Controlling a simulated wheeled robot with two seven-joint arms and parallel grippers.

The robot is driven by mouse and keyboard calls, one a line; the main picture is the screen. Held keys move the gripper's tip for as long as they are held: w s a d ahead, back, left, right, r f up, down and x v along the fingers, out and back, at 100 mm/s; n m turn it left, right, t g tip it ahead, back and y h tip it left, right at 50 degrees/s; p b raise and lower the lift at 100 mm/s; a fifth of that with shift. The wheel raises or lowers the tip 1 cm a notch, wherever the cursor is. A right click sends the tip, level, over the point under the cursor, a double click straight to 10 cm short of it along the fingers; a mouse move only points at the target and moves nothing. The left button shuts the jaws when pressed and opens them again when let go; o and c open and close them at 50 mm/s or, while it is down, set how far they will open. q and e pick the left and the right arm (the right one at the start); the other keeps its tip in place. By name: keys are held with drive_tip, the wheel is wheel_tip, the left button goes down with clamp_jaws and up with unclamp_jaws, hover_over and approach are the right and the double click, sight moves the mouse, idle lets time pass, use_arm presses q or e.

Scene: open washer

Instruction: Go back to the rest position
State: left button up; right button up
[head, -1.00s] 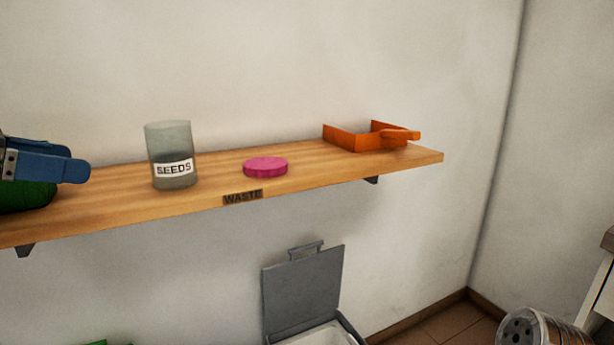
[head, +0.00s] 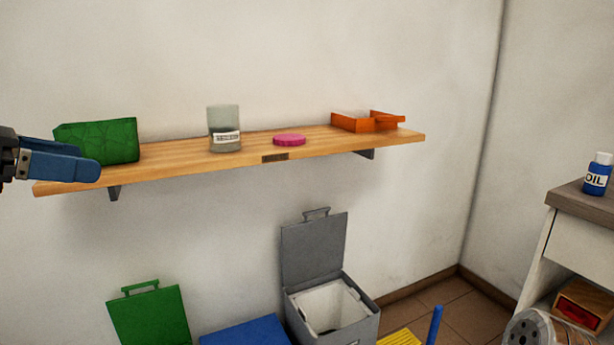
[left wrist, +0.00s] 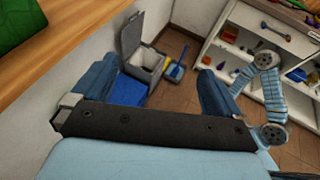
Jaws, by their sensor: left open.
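My left gripper (head: 62,163) comes in from the left in the head view, in front of the left end of the wooden shelf (head: 180,155). In the left wrist view its two blue fingers (left wrist: 155,92) stand wide apart with nothing between them. A green patterned object (head: 100,141) lies on the shelf just behind the gripper, and part of it shows at the top left of the left wrist view. My right gripper is not clearly seen.
The shelf holds a seeds jar (head: 224,130), a pink lid (head: 289,140) and an orange tray (head: 365,122). Below stand an open grey bin (head: 315,245), a green lid (head: 150,315) and a blue one (head: 245,332). A cabinet (head: 575,240) with an oil bottle (head: 597,175) is at right.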

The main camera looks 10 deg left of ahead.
use_arm(q)
drive_tip(key=w+f+m+g+y, duration=0.1)
drive_tip(key=w+f+m, duration=0.1)
drive_tip(key=w+f, duration=0.65)
drive_tip(key=w+f+m+g, duration=0.1)
drive_tip(key=w+f+g, duration=0.15)
drive_tip(key=f, duration=1.15)
drive_tip(key=w+f+m+g+y, duration=0.1)
drive_tip(key=w+f+m, duration=0.1)
drive_tip(key=w+f, duration=0.65)
drive_tip(key=s+d+f+m+g+y, duration=0.1)
drive_tip(key=s+d+f+m, duration=0.2)
drive_tip(key=f, duration=0.8)
drive_tip(key=s+d+f+m+g, duration=0.1)
drive_tip(key=d+f+m+g, duration=0.3)
drive_tip(key=f, duration=0.8)
drive_tip(key=s+d+f+m+g, duration=0.1)
drive_tip(key=s+d+f+m, duration=1.4)
drive_tip(key=s+d+f, duration=0.2)
drive_tip(key=s+f, duration=0.2)
drive_tip(key=s, duration=0.2)
drive_tip(key=shift+d+f, duration=0.2)
drive_tip(key=shift+f, duration=0.1)
drive_tip(key=shift+y, duration=0.3)
